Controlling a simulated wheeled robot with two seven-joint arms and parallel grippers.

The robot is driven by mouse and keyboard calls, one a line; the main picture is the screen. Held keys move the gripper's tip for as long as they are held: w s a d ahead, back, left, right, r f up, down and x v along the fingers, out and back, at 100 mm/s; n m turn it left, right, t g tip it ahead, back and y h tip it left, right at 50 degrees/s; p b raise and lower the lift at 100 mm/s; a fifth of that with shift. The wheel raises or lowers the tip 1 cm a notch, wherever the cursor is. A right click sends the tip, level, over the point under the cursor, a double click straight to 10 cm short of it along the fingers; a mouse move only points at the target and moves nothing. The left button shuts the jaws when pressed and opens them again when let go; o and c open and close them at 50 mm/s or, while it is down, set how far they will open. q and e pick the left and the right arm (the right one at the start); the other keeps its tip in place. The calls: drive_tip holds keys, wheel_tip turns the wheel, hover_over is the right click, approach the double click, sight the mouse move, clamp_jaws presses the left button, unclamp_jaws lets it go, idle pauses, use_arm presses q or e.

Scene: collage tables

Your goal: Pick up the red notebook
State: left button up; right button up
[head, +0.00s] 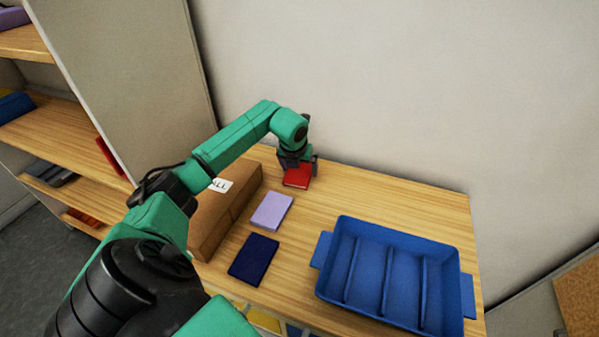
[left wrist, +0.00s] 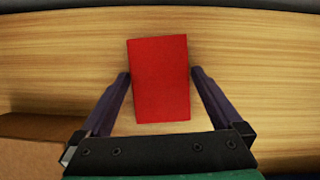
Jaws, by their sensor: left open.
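The red notebook (head: 298,178) lies flat on the wooden table near its back edge, by the wall. In the left wrist view the red notebook (left wrist: 160,78) lies between the two fingers of my left gripper (left wrist: 160,76). The fingers are open, one on each side of it, with a small gap at the right and little or none visible at the left. In the head view my left gripper (head: 298,164) points down over the notebook and hides its far part. My right gripper is in neither view.
A lilac notebook (head: 271,210) and a dark blue notebook (head: 254,259) lie in front of the red one. A brown cardboard box (head: 225,213) stands at the left. A blue divided tray (head: 373,229) fills the table's right side. Shelves (head: 60,117) stand further left.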

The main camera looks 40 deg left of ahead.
sight(300, 172)
use_arm(q)
drive_tip(key=shift+f, duration=0.1)
drive_tip(key=c, duration=1.1)
wheel_tip(300, 172, up, 20)
drive_tip(key=b, duration=0.1)
